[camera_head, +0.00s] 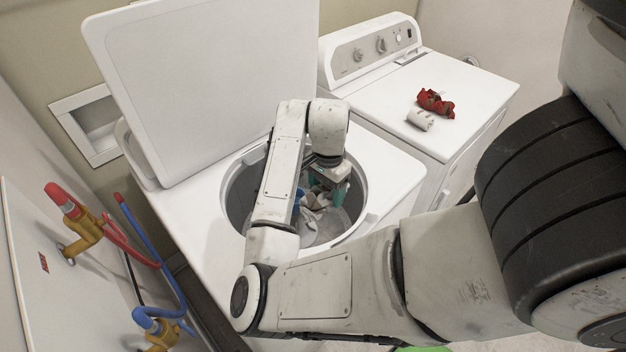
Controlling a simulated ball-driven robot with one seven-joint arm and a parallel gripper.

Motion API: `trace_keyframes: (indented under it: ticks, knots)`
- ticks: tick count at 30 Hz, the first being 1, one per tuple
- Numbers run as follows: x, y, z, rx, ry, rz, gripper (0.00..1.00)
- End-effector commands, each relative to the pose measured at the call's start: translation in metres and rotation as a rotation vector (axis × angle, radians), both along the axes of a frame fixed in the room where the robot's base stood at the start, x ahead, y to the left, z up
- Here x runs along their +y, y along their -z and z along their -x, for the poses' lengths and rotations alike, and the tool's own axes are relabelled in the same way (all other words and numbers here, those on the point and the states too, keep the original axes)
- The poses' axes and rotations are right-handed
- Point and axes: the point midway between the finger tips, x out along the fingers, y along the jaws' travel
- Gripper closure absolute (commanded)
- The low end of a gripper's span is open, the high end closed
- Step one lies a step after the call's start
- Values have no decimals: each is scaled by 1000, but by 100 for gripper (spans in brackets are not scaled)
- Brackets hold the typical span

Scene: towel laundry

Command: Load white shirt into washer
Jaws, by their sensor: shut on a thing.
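The washer (386,170) stands with its lid (205,75) raised and its round drum open. My gripper (326,186) is down inside the drum opening, shut on a cloth. Teal cloth (340,194) shows right at the gripper; crumpled white cloth (312,217) and a bit of blue cloth (298,201) lie just below and left of it. I cannot tell which cloth is in the jaws; the fingertips are small and partly hidden. A small rolled white cloth (421,120) lies on the dryer; I cannot tell whether it is a shirt.
The dryer (480,85) stands right of the washer, with a crumpled red cloth (436,102) on top beside the white roll. Red and blue hoses with brass valves (85,235) are on the left wall. My arm passes over the washer's front edge.

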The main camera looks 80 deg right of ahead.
Motion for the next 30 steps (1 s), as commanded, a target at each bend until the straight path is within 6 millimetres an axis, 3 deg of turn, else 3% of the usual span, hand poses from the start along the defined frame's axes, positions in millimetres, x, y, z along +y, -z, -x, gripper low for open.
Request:
trace_keyframes:
  ticks: [3,8,30]
  knots:
    - [-5,0,12,0,53,2,67]
    - [-5,13,13,2,60,0,67]
    - [-4,148,13,1,56,0,67]
